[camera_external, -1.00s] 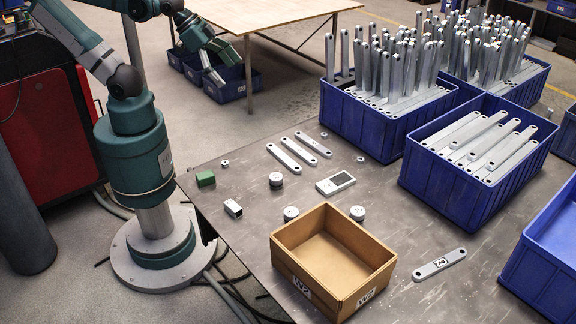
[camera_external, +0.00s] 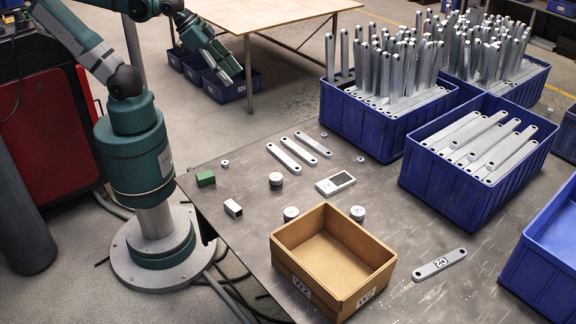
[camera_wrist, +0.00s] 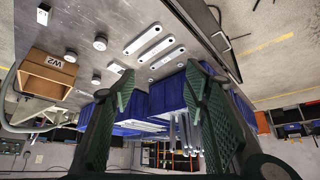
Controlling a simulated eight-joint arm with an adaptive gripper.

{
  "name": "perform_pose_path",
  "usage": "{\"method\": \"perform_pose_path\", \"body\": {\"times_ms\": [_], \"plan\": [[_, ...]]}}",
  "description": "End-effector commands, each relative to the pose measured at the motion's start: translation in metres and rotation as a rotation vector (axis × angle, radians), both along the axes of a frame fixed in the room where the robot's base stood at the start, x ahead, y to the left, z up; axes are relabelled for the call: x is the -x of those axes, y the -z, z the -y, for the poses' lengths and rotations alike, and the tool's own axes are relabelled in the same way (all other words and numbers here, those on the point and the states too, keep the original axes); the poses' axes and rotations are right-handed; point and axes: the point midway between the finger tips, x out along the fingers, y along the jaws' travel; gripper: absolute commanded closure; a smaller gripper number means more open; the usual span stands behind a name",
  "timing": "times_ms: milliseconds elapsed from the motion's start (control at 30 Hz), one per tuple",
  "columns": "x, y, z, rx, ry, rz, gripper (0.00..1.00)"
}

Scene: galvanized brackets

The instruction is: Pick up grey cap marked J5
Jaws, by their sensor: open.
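Three round grey caps stand on the table: one at the back (camera_external: 276,181), one behind the cardboard box's left corner (camera_external: 291,214) and one behind its right side (camera_external: 357,213). The markings on their tops are too small to read, so I cannot tell which is J5. In the wrist view, round caps show at the upper left (camera_wrist: 100,43), further left (camera_wrist: 70,56) and lower down (camera_wrist: 96,79). My gripper (camera_external: 232,75) is open and empty, raised beyond the table's far left edge, well away from the caps. Its green fingers (camera_wrist: 160,72) are spread in the wrist view.
An open cardboard box (camera_external: 333,247) stands at the table's front. Flat brackets (camera_external: 290,157), a green block (camera_external: 206,178), a white-ended block (camera_external: 233,208), a display device (camera_external: 336,184) and a labelled bracket (camera_external: 440,264) lie around. Blue bins (camera_external: 480,190) line the right.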

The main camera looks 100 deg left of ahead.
Motion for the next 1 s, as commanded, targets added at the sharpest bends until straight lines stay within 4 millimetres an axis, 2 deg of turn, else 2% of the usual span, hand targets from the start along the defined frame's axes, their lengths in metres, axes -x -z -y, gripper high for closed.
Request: {"method": "perform_pose_path", "body": {"times_ms": [267,467,667,1000], "plan": [[-0.002,-0.001,0.001,-0.002,0.005,-0.002,0.55],[-0.013,-0.01,0.004,-0.015,0.035,-0.014,0.55],[-0.035,-0.022,0.013,-0.041,0.095,-0.04,0.55],[-0.082,-0.043,0.032,-0.094,0.226,-0.091,0.55]]}}
